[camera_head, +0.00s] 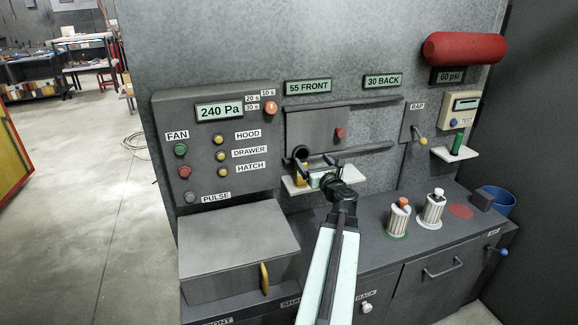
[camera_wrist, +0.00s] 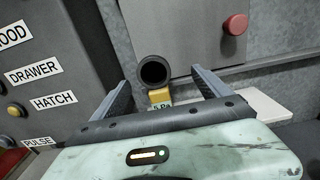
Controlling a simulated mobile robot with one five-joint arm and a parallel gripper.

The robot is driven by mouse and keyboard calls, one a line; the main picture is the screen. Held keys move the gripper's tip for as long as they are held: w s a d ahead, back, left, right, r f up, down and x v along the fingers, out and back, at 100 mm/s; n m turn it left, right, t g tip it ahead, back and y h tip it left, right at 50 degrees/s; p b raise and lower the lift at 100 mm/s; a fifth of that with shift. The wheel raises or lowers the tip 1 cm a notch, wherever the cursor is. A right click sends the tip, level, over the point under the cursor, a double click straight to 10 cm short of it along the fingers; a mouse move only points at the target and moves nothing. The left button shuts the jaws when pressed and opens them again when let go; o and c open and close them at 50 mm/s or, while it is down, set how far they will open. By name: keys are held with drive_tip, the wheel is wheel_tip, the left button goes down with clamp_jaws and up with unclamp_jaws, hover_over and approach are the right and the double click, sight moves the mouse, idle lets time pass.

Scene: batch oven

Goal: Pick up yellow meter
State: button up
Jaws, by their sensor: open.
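The yellow meter (camera_wrist: 159,97) shows between my fingers in the wrist view, just below a round black opening (camera_wrist: 153,72). A small display reading "5 Pa" is on it, and its lower part is hidden behind my gripper body. In the head view the meter (camera_head: 301,171) is a small yellow patch at the left end of a white shelf (camera_head: 350,174), partly covered by my gripper. My gripper (camera_wrist: 161,80) is open, with one finger on each side of the meter. I cannot tell whether either finger touches it. My gripper (camera_head: 320,165) is over the shelf in the head view.
A control panel (camera_head: 217,150) with labelled buttons stands close on the left. A red knob (camera_head: 340,133) is on the drawer front above the shelf. A grey box (camera_head: 238,250) is at lower left. Two ribbed canisters (camera_head: 398,218) (camera_head: 432,208) stand on the counter to the right.

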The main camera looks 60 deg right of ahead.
sight(302, 151)
drive_tip(key=x, duration=0.3)
drive_tip(key=shift+w+a, duration=0.15)
drive_tip(key=shift+w, duration=0.15)
drive_tip(key=shift+w+r, duration=0.1)
drive_tip(key=shift+w, duration=0.1)
drive_tip(key=x, duration=0.5)
drive_tip(key=shift+w+a+r, duration=0.15)
drive_tip(key=shift+a, duration=0.2)
clamp_jaws()
